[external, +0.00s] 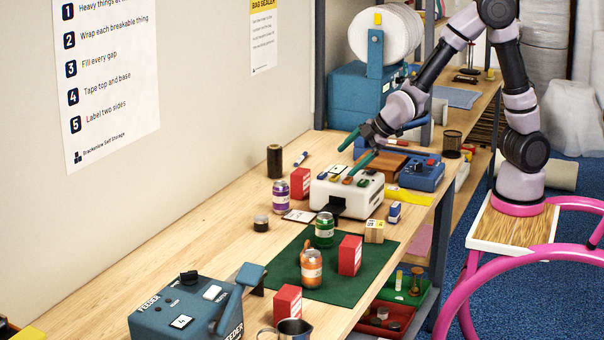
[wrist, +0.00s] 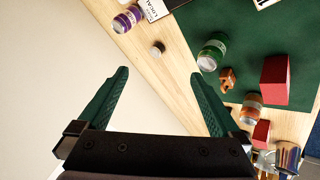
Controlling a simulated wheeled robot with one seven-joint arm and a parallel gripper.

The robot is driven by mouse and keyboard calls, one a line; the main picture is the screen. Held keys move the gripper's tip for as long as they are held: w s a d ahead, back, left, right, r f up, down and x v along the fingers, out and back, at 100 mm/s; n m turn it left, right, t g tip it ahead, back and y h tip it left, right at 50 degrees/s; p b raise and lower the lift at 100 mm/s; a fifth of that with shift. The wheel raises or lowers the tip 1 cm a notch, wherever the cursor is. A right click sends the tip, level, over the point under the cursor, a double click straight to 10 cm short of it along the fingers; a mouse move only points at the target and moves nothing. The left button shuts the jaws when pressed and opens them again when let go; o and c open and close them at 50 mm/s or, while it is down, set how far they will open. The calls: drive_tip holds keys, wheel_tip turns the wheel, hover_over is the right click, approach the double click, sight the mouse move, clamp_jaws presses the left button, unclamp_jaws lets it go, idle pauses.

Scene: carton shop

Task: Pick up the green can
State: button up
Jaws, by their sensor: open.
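The green can (external: 324,230) stands upright on the dark green mat (external: 340,285), near its back edge. It also shows in the wrist view (wrist: 212,53), ahead of and to the right of my fingers. My gripper (external: 355,154) is open and empty, raised above the white machine and well apart from the can. In the wrist view its two green fingers (wrist: 158,100) are spread wide, with bench edge and wall behind them. An orange can (external: 311,268) stands on the mat close in front of the green can, and a purple can (external: 281,196) stands behind it.
A white machine (external: 346,195) with coloured buttons stands beyond the mat. Red boxes (external: 350,255) stand on and around the mat, and a small cardboard box (external: 374,231) is right of the green can. A blue feeder (external: 185,308) fills the near end. Bare bench lies left of the mat.

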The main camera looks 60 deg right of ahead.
sight(326, 229)
drive_tip(key=a+f+n+t+h, duration=0.1)
drive_tip(key=a+f+n+t, duration=0.2)
drive_tip(key=n, duration=0.4)
drive_tip(key=w+a+f+n+t+h, duration=0.1)
drive_tip(key=a+f+n+t, duration=0.1)
drive_tip(key=f+n, duration=0.3)
drive_tip(key=a+f+n+t+h, duration=0.1)
drive_tip(key=a+f+n+t, duration=0.2)
drive_tip(key=n, duration=0.7)
drive_tip(key=shift+w+a+f+t, duration=0.15)
drive_tip(key=shift+a+f, duration=0.05)
drive_tip(key=shift+f, duration=0.3)
drive_tip(key=shift+w+a+f+t, duration=0.15)
drive_tip(key=shift+a+f, duration=0.05)
drive_tip(key=shift+f, duration=0.25)
drive_tip(key=f, duration=0.2)
drive_tip(key=f+n, duration=0.1)
drive_tip(key=f, duration=0.1)
drive_tip(key=a+f+n+t, duration=0.1)
drive_tip(key=f, duration=0.1)
drive_tip(key=shift+s+f+y, duration=0.2)
drive_tip(key=shift+s+y, duration=0.05)
drive_tip(key=shift+y, duration=0.05)
drive_tip(key=shift+w+d+f, duration=0.15)
drive_tip(key=shift+w+f, duration=0.05)
drive_tip(key=shift+w, duration=1.3)
drive_tip(key=c, duration=1.4)
